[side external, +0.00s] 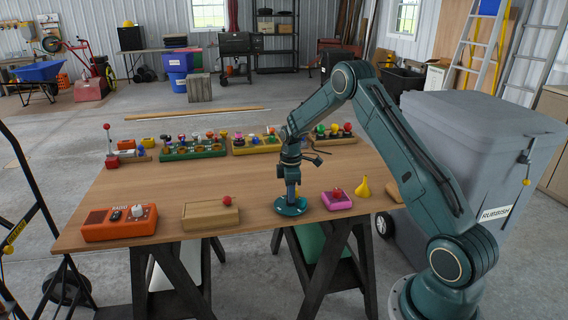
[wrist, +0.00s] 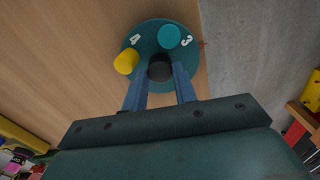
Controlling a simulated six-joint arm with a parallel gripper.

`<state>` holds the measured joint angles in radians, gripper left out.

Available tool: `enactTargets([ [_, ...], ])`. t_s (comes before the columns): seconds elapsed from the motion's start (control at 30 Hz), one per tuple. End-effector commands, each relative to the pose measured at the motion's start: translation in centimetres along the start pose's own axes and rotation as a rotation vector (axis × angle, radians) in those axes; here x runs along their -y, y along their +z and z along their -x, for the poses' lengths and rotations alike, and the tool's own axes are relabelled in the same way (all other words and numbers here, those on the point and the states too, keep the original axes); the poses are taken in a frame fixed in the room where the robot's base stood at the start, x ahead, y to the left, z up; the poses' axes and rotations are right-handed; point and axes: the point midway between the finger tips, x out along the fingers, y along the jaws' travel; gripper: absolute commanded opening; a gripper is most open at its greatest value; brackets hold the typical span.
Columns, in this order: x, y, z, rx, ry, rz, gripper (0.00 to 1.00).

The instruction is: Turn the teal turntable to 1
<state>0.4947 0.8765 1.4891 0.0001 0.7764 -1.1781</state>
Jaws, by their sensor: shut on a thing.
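The teal turntable (side external: 281,210) lies flat near the front edge of the table. It also shows in the wrist view (wrist: 146,33), with a white 4 at its upper left and a white 3 at its upper right. A yellow peg (wrist: 126,62) and a teal peg (wrist: 169,36) stand on it. My gripper (wrist: 160,78) points down over the turntable, its two blue fingers shut on a black knob (wrist: 160,66) at the disc. In the side view my gripper (side external: 291,195) hides most of the pegs. Any other numbers are hidden.
On the table (side external: 160,188), a wooden box with a red ball (side external: 211,215) lies left, an orange radio (side external: 119,222) farther left. A pink block (side external: 336,200) and yellow pear-shaped thing (side external: 364,187) are close on the right. Several coloured toy trays (side external: 193,149) line the back.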

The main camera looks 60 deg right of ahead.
Motion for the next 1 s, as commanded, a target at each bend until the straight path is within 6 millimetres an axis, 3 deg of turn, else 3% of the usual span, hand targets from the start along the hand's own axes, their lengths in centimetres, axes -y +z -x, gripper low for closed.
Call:
enactTargets([
  [1.0, -0.03, -0.04, 0.12, 0.000, 0.001, 0.785, 0.08],
])
